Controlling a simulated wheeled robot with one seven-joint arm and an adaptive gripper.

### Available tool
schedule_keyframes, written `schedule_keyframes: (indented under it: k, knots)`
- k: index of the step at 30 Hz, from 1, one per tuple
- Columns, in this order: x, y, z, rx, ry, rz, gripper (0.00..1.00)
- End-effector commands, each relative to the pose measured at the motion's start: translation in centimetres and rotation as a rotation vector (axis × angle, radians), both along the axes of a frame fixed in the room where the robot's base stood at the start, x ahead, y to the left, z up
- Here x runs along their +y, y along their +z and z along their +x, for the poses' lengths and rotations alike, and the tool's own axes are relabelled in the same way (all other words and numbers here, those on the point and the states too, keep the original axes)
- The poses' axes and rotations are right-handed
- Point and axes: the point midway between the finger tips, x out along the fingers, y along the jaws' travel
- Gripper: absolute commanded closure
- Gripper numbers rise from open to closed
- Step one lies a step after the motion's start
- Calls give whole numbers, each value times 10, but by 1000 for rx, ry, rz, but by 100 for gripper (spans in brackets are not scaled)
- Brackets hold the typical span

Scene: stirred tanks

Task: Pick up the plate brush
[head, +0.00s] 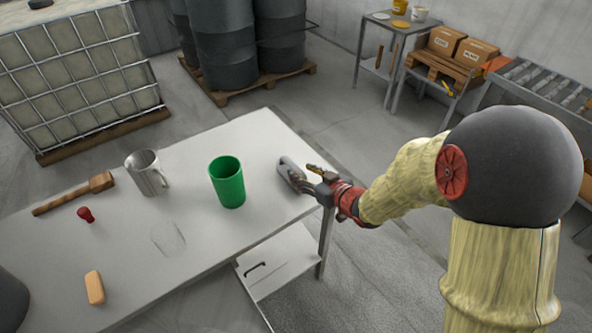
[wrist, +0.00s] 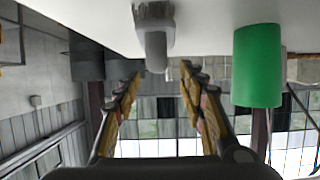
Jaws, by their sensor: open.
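The plate brush appears to be the grey object (head: 287,167) lying near the right end of the white table. In the wrist view the grey brush (wrist: 155,40) shows a ragged, bristle-like end at the top and a stubby handle pointing toward my gripper. My gripper (head: 307,176) is at the table's right edge, close beside the brush. In the wrist view my gripper (wrist: 161,72) is open, with the handle's end near the gap between its fingertips. Contact cannot be told. My fingers partly cover the brush in the head view.
A green cup (head: 228,183) stands left of the brush. Further left on the table (head: 215,245) are a metal mug (head: 146,174), a wooden mallet-like tool (head: 75,193), a red stopper-like piece (head: 86,214), a faint clear object (head: 169,238) and a tan block (head: 94,287).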

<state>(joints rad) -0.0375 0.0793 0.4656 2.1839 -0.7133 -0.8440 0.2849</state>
Motion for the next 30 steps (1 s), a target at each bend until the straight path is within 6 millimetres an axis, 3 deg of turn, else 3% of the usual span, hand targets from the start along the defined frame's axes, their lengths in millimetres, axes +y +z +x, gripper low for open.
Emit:
schedule_keyframes:
  k: [16, 24, 30]
  knots:
    - [29, -24, 49, 1, -1, -2, 59]
    - [31, -22, 52, 0, -1, -2, 60]
    - [30, -23, 52, 0, -2, -2, 71]
